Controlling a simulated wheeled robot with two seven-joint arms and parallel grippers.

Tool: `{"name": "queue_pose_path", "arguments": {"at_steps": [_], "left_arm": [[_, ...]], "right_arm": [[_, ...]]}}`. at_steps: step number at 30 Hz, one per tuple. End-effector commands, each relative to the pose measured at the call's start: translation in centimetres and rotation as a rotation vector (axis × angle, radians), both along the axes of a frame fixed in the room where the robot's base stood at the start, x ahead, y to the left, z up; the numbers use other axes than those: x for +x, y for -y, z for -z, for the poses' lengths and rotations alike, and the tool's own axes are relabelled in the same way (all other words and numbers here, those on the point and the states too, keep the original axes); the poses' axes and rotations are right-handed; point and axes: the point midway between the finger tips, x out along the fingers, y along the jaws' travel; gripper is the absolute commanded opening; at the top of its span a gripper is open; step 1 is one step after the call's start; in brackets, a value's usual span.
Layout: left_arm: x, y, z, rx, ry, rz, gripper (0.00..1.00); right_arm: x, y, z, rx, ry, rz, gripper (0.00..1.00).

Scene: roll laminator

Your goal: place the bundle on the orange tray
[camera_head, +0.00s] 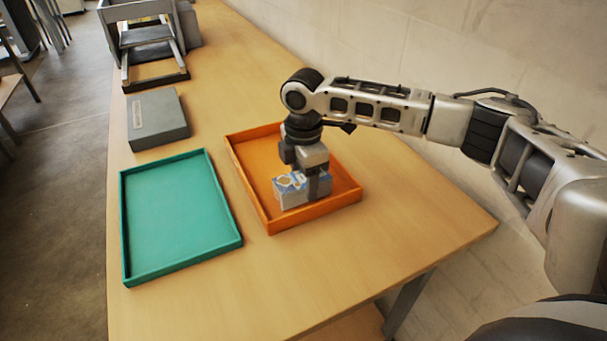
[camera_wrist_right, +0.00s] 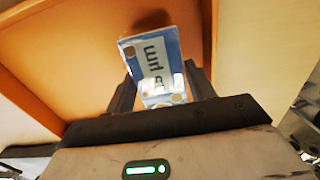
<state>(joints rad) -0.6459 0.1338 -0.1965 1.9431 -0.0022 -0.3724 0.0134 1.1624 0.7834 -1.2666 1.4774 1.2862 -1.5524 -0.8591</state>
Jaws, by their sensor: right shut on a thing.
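The bundle (camera_head: 292,196) is a small pale box-like pack with a blue and white top. It is at the front part of the orange tray (camera_head: 262,206), inside its rim in the head view. My right gripper (camera_head: 312,190) points down and is shut on the bundle. In the right wrist view the bundle (camera_wrist_right: 157,68) sits between the two fingers of the right gripper (camera_wrist_right: 160,88), with the orange tray floor (camera_wrist_right: 60,45) behind it. I cannot tell whether the bundle touches the tray floor. My left gripper is not in view.
An empty teal tray (camera_head: 180,215) lies left of the orange tray. A grey box (camera_head: 158,118) lies behind it, and a grey framed machine (camera_head: 150,45) stands farther back. The wall (camera_head: 430,50) runs along the right. The table front (camera_head: 240,295) is clear.

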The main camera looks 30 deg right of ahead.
Motion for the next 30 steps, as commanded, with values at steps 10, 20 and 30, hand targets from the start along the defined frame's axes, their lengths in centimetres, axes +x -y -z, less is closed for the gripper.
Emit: {"name": "queue_pose_path", "arguments": {"at_steps": [10, 20, 30], "left_arm": [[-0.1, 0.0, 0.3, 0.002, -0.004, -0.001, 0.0], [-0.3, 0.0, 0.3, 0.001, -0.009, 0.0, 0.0], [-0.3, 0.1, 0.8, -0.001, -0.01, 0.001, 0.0]], "right_arm": [[0.0, -0.1, 0.3, 0.0, -0.001, -0.001, 0.57], [0.0, 0.0, 0.2, 0.0, 0.0, -0.001, 0.76], [0.1, -0.1, -4.2, 0.003, 0.005, -0.001, 0.76]]}}
